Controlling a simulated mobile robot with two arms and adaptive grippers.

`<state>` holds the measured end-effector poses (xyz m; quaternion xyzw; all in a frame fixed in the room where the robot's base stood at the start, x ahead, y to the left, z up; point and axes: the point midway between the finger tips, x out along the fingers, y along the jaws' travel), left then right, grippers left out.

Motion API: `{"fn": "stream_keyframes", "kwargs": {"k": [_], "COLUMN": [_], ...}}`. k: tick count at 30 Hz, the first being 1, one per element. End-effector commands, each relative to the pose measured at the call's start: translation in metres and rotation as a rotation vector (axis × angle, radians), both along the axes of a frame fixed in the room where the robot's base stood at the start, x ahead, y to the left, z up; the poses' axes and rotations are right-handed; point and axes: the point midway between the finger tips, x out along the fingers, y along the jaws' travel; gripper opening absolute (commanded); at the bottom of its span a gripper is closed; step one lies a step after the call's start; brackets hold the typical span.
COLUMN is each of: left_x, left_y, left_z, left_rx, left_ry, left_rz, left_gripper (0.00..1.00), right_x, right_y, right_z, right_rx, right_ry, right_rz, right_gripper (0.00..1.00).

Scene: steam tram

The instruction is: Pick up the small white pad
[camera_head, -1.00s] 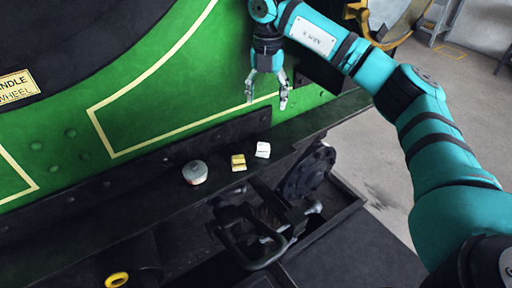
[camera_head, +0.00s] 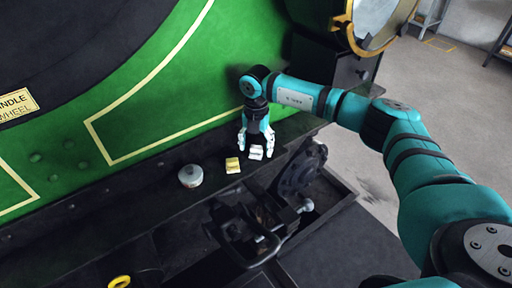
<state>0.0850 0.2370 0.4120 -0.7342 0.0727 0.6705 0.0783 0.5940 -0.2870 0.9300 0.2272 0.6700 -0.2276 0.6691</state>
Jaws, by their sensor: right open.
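The small white pad (camera_head: 256,152) lies on the dark ledge (camera_head: 120,205) of the tram, just right of a yellow pad. My right gripper (camera_head: 255,148) points down over the white pad, its fingers open on either side of it. Whether the fingers touch the pad or the ledge I cannot tell. My left gripper is not in view.
The green tram wall (camera_head: 200,100) rises behind the ledge. Dark metal coupling parts (camera_head: 245,225) stick out in front. A yellow ring (camera_head: 119,282) is at the bottom left.

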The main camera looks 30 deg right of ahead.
Motion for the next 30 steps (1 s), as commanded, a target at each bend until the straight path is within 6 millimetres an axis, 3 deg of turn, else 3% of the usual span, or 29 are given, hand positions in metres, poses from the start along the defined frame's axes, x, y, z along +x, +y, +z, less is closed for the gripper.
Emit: {"fn": "stream_keyframes", "kwargs": {"k": [4,11,23,30], "left_x": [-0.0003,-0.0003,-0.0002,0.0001], "left_y": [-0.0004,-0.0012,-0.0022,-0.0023], "left_z": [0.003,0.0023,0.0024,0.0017], "left_rx": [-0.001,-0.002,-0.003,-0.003], "left_ry": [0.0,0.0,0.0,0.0], "left_rz": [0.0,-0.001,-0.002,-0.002], "left_gripper": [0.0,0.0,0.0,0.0], "right_x": [0.0002,0.0003,0.0004,0.0005], "right_y": [0.0,0.0,-0.0002,-0.0001], "right_z": [-0.0111,-0.0123,-0.0118,-0.0106], "right_rx": [-0.001,0.0,0.0,0.0], "right_ry": [-0.001,-0.001,-0.001,-0.001], "right_rz": [-0.001,0.0,0.0,-0.001], "right_gripper": [0.65,0.64,0.12,0.12]}}
